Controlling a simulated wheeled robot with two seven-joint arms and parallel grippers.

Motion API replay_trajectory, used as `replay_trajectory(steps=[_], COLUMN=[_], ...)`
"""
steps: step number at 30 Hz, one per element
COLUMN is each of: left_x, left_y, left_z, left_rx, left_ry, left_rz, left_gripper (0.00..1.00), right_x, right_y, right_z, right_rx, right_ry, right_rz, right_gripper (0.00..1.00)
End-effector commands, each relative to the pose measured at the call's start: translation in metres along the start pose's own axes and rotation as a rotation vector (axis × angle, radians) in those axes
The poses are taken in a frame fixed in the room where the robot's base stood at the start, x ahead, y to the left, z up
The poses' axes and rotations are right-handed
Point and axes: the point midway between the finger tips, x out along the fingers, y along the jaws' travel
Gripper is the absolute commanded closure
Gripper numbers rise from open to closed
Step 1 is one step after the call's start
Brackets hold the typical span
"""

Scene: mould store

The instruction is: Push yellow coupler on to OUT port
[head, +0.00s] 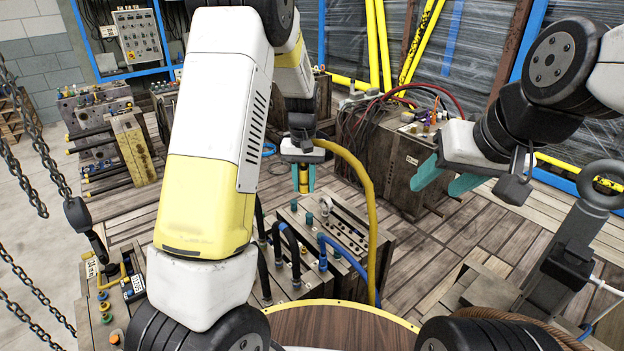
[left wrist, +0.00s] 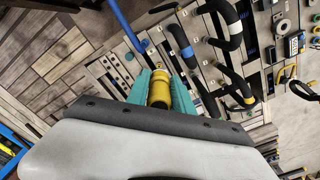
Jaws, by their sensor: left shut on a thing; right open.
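My left gripper (head: 304,180) is shut on the yellow coupler (head: 303,174), which shows between its teal fingers. The coupler also shows in the left wrist view (left wrist: 159,89), with a dark end. The yellow hose (head: 362,190) arches from beside the gripper to the right and down. Below the gripper is a mould block (head: 350,238) with several ports and hoses on top. The coupler appears above its back part; I cannot tell the gap. The OUT port cannot be made out; labels are too small. My right gripper (head: 445,182) is open and empty at the right.
Blue and black hoses (head: 290,240) loop over the block's front. Another mould block (head: 385,150) with red hoses stands behind to the right, near my right gripper. A further mould (head: 130,145) stands at the left. Chains (head: 35,150) hang at the far left. Wooden floor (head: 440,255) is clear at right.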

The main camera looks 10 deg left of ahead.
Motion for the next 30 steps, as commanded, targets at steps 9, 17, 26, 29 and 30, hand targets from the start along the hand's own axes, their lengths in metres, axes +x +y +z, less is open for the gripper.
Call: replay_trajectory(steps=[9,17,26,29,30], left_x=[0.0,0.0,0.018,0.029,0.034], left_y=[-0.007,-0.012,-0.015,-0.015,-0.015], left_z=[-0.036,-0.064,-0.078,-0.077,-0.078], left_rx=[-0.002,-0.002,0.0,0.0,0.0], left_ry=[0.002,0.002,-0.002,-0.002,-0.001], left_rz=[0.0,0.0,0.0,0.0,0.0], left_gripper=[1.0,1.0,1.0,1.0,1.0], right_x=[0.0,0.0,0.0,0.0,0.0], right_y=[0.0,0.0,0.0,0.0,0.0], right_z=[0.0,0.0,0.0,0.0,0.0], right_rx=[0.0,0.0,0.0,0.0,0.0], right_ry=[0.0,0.0,0.0,0.0,0.0], right_rz=[0.0,0.0,0.0,0.0,0.0], right_gripper=[0.5,0.5,0.5,0.5,0.5])
